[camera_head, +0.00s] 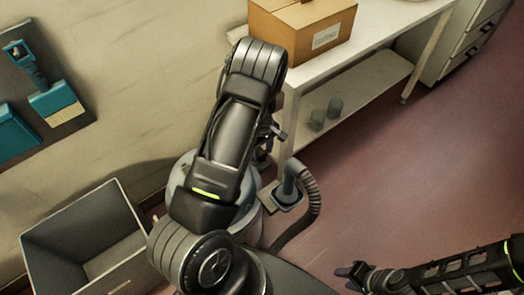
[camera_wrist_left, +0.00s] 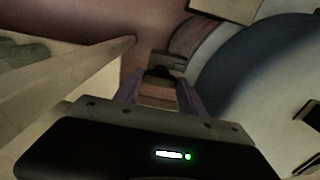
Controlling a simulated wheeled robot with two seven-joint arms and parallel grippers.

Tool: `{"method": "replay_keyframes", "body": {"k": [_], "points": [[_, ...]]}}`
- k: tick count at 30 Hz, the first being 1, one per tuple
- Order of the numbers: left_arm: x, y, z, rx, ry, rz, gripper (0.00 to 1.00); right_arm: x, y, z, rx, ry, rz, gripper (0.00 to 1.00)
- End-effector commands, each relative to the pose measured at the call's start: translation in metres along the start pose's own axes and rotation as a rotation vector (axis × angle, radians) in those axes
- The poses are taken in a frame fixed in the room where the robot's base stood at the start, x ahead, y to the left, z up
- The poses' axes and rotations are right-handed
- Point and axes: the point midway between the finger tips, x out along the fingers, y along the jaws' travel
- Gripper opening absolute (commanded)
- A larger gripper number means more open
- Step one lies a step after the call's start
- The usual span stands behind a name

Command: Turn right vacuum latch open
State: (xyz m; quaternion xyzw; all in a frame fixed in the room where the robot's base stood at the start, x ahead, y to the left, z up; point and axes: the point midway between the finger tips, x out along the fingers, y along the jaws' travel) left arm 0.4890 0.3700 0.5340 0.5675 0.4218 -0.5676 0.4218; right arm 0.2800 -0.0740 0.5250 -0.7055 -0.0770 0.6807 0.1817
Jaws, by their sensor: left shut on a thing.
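My left gripper (camera_wrist_left: 160,95) shows in the left wrist view with its two purple fingers closed around a small brownish piece with a dark top (camera_wrist_left: 160,75), which appears to be the vacuum latch. The latch sits beside a rounded blue and pale body (camera_wrist_left: 250,70). In the head view my left arm covers most of this spot. A grey round vacuum drum (camera_head: 178,185) shows partly behind the arm, and the left fingertips are hidden. My right gripper (camera_head: 350,278) is at the lower right over the floor, away from the drum; its finger gap is unclear.
A grey ribbed hose with a nozzle (camera_head: 312,195) stands right of the drum. A grey open bin (camera_head: 85,235) is at the lower left. A white table (camera_head: 385,45) carries a cardboard box (camera_head: 300,30), with two glasses on its lower shelf. The reddish floor at right is clear.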

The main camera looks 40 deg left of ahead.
Motion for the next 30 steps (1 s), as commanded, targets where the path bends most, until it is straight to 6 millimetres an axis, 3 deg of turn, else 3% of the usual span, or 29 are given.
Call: {"method": "replay_keyframes", "body": {"k": [14, 30], "points": [[0.001, 0.000, -0.001, 0.096, 0.001, 0.001, 0.07, 0.006, 0.002, 0.000, 0.000, 0.000, 0.000, 0.36], [0.002, 0.001, -0.001, 0.535, 0.001, 0.003, 0.07, 0.027, 0.011, 0.000, -0.002, 0.000, 0.001, 0.36]]}}
